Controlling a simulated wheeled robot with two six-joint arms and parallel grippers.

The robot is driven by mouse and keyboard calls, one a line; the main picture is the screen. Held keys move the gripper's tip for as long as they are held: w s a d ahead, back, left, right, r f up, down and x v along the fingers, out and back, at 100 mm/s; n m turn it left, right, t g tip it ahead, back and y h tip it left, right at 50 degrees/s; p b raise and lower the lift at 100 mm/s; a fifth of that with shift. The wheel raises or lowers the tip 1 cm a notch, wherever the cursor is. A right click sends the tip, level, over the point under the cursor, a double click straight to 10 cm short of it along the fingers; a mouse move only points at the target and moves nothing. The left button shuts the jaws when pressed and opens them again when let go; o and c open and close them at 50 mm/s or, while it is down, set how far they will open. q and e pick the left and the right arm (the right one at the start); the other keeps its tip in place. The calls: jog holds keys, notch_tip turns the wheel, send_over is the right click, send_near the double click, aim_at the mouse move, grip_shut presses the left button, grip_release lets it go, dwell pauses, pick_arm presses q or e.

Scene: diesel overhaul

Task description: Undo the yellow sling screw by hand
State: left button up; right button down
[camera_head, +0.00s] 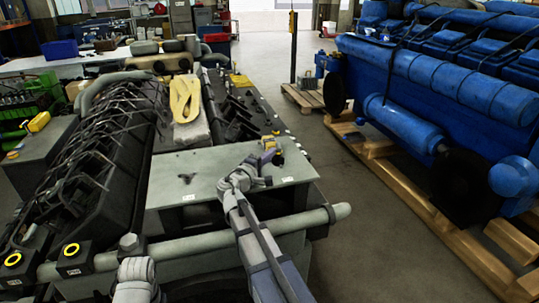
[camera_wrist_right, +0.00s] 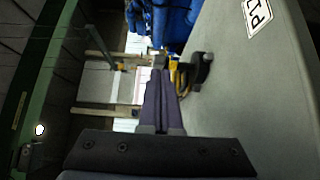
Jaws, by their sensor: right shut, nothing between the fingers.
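A small yellow part, seemingly the sling screw (camera_wrist_right: 183,78), stands at a dark fitting on the grey cover plate (camera_head: 192,183). In the head view a small yellow spot (camera_head: 269,144) shows just beyond my right gripper (camera_head: 275,157), at the plate's right side. In the right wrist view my right gripper's (camera_wrist_right: 160,65) fingers are together, with nothing between them. Their tips appear just left of the yellow part; I cannot tell whether they touch it. My left arm shows only at the bottom of the head view; its gripper is out of view.
A folded yellow sling (camera_head: 185,98) lies on a grey block on the engine behind the plate. A grey pipe (camera_head: 195,247) crosses the engine's front. A large blue engine (camera_head: 440,80) stands on wooden pallets at right, with clear floor between.

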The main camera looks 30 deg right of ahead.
jog(key=shift+s+d+n+t+y, duration=0.15)
jog(key=shift+s+n+t+y, duration=0.1)
jog(key=shift+n+t+y, duration=0.3)
jog(key=shift+s+d+n+t+y, duration=0.1)
jog(key=shift+s+n+t+y, duration=0.15)
jog(key=shift+n+t, duration=0.35)
jog(key=shift+s+d+n+t+y, duration=0.1)
jog(key=shift+s+n+t+y, duration=0.25)
jog(key=shift+t, duration=0.3)
jog(key=shift+s+d+n+t+y, duration=0.1)
jog(key=shift+d+n+t+y, duration=0.1)
jog(key=shift+n+t+y, duration=0.45)
jog(key=shift+s+d+n+t+y, duration=0.15)
jog(key=shift+n+t+y, duration=0.3)
jog(key=shift+t+y, duration=0.3)
jog(key=shift+d, duration=0.2)
jog(key=shift+s+d, duration=0.3)
jog(key=shift+d, duration=0.25)
